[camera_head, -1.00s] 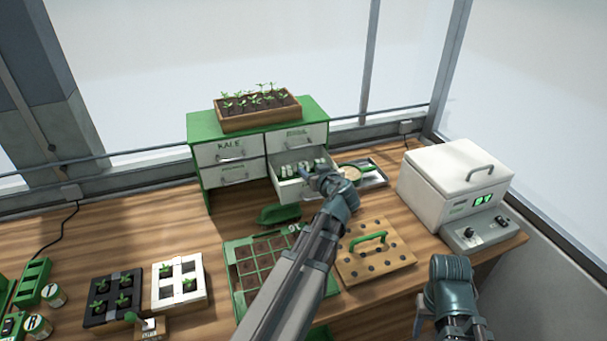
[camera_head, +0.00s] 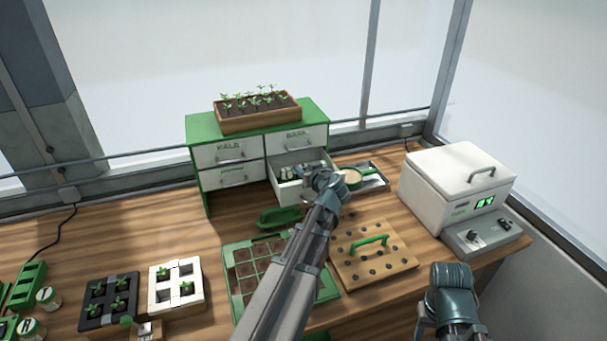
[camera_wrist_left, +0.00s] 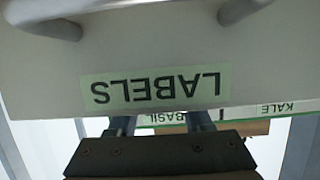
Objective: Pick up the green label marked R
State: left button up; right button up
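The open drawer (camera_head: 293,190) at the lower right of the green cabinet holds several small white and green pieces (camera_head: 290,172). I cannot make out which of them is the green label marked R. My left gripper (camera_head: 315,173) is at the drawer's right front corner, partly hidden by its own wrist. In the left wrist view the drawer front fills the top, with an upside-down LABELS sign (camera_wrist_left: 155,88). The left fingers (camera_wrist_left: 160,123) stand apart with nothing seen between them; their tips are hidden behind the front. My right gripper (camera_head: 425,312) is low at right, mostly hidden by its arm.
The green cabinet (camera_head: 199,160) carries a wooden seedling box (camera_head: 258,122). A seed tray (camera_head: 234,285), a wooden board with a green handle (camera_head: 375,262) and a pan (camera_head: 354,177) surround the left arm. A white heater box (camera_head: 425,192) stands at right.

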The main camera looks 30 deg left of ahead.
pick_arm(q)
grip_shut()
jog(key=shift+r, duration=0.15)
notch_tip(320, 180, up, 18)
jog(key=p, duration=1.8)
